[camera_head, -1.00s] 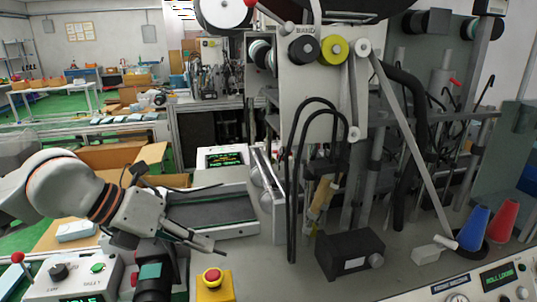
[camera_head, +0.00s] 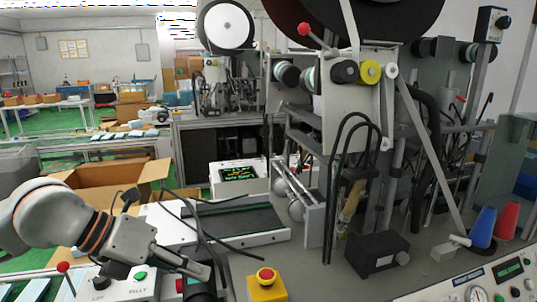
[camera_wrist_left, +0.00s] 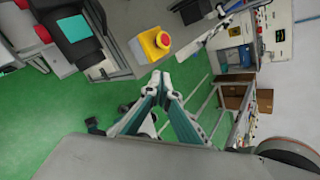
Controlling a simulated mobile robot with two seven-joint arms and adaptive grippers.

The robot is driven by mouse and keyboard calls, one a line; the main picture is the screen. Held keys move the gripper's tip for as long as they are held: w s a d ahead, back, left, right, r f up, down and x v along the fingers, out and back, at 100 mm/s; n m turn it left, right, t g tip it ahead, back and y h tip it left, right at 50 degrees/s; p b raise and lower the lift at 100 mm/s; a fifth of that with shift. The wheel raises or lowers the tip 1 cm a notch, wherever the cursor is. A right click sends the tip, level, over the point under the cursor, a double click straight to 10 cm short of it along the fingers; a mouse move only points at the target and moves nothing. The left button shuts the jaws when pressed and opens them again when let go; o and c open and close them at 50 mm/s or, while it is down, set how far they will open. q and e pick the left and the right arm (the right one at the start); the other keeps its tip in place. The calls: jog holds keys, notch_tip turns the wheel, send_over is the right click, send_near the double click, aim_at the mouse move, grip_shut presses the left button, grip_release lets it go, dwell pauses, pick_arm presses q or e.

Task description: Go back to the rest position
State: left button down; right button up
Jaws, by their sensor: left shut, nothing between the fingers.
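My left gripper (camera_head: 205,272) reaches in from the left in the head view, in front of the long grey machine bed and left of the yellow box with a red stop button (camera_head: 267,284). In the left wrist view its two fingers (camera_wrist_left: 165,76) meet at their tips, with nothing between them. The tips point toward the yellow stop-button box (camera_wrist_left: 154,44) and are apart from it in that picture. Green floor shows around the fingers. My right gripper is in neither view.
A white control box (camera_head: 128,285) is below my left arm. An open cardboard box (camera_head: 112,184) stands behind it. The machine frame with black cables and rollers fills the centre and right. A black box (camera_head: 377,254) and blue and red cones (camera_head: 484,227) stand on the bench.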

pick_arm(q)
jog(key=s+d+r+n+g+h, duration=0.1)
jog(key=s+d+n+h, duration=0.15)
jog(key=d+h, duration=0.3)
jog(key=s+d+r+n+h, duration=0.1)
jog(key=d+n+h, duration=0.2)
jog(key=d+h, duration=0.3)
jog(key=w+a+f+n+t+y, duration=0.35)
jog(key=f+n+t, duration=0.3)
jog(key=n, duration=0.25)
jog(key=w+a+f+n+t+y, duration=0.3)
jog(key=w+f+n+t, duration=0.15)
jog(key=n+t, duration=0.35)
jog(key=s+a+f+n+g+y, duration=0.1)
jog(key=s+a+f+n+y, duration=0.15)
jog(key=f, duration=0.45)
jog(key=s+a+f+n+g+y, duration=0.1)
jog(key=a+f+n+y, duration=0.25)
jog(key=f, duration=0.35)
jog(key=s+a+f+n+g+y, duration=0.1)
jog(key=s+a+f+n+y, duration=0.2)
jog(key=f, duration=0.4)
jog(key=s+a+f+n+g+y, duration=0.2)
jog(key=s+f+n+g, duration=0.1)
jog(key=s+f, duration=0.7)
notch_tip(320, 180, down, 3)
jog(key=shift+s+a+r+n+g, duration=0.1)
jog(key=shift+s+a+n+g, duration=0.05)
jog(key=shift+s+n+g, duration=0.2)
jog(key=shift+w, duration=0.1)
